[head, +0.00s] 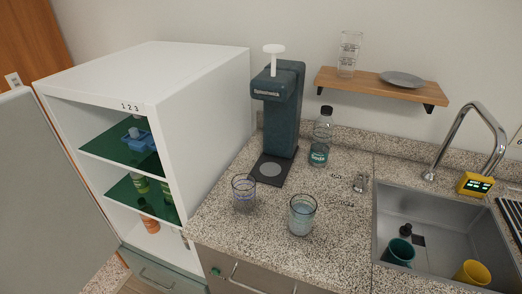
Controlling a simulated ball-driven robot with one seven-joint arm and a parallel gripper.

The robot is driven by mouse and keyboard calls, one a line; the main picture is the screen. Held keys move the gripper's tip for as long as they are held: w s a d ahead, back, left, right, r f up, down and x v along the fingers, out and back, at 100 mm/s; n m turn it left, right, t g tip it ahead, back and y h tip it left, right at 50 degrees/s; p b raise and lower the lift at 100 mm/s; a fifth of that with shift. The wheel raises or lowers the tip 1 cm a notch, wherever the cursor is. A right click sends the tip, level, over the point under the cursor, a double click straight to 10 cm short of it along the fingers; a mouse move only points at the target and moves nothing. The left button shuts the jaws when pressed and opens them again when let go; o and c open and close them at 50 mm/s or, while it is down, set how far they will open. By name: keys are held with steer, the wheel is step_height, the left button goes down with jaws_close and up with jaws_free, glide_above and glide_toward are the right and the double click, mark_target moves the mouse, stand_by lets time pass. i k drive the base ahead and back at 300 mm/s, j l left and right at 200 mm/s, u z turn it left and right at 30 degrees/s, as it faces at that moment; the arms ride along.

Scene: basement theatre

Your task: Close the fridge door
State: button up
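A white box-shaped unit (205,90) marked "1 2 3" stands at the left with its front open; it looks like the fridge. Inside are dark green shelves (105,150). A blue item (140,141) sits on the upper shelf, green-topped bottles (140,184) stand below, and an orange item (150,225) is at the bottom. A large flat grey panel (40,190) runs along its left front edge and looks like its door, standing open; its far side is cut off by the frame. My gripper is not in view.
The speckled counter (335,240) holds two glasses (302,215), a dark dispenser (285,110) and a bottle (320,142). A sink (440,255) with cups is at right. A drawer front (165,272) lies beneath the white unit.

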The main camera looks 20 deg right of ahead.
mark_target(54, 237)
steer(key=i+j+z, duration=0.35)
steer(key=j, duration=2.6)
steer(key=k+j+z, duration=0.15)
steer(key=j+z, duration=0.2)
steer(key=j, duration=2.6)
steer(key=j+z, duration=0.15)
steer(key=z, duration=0.3)
steer(key=k+j+z, duration=0.1)
steer(key=z, duration=0.35)
steer(key=k+j+z, duration=0.1)
steer(key=z, duration=0.35)
steer(key=k+j+z, duration=0.15)
steer(key=z, duration=0.25)
steer(key=k+z, duration=0.1)
steer(key=z, duration=0.35)
steer(key=k+z, duration=0.1)
steer(key=z, duration=0.35)
steer(key=k+j+z, duration=0.1)
steer(key=k+z, duration=0.3)
steer(key=k+j+u, duration=0.1)
steer(key=u, duration=0.75)
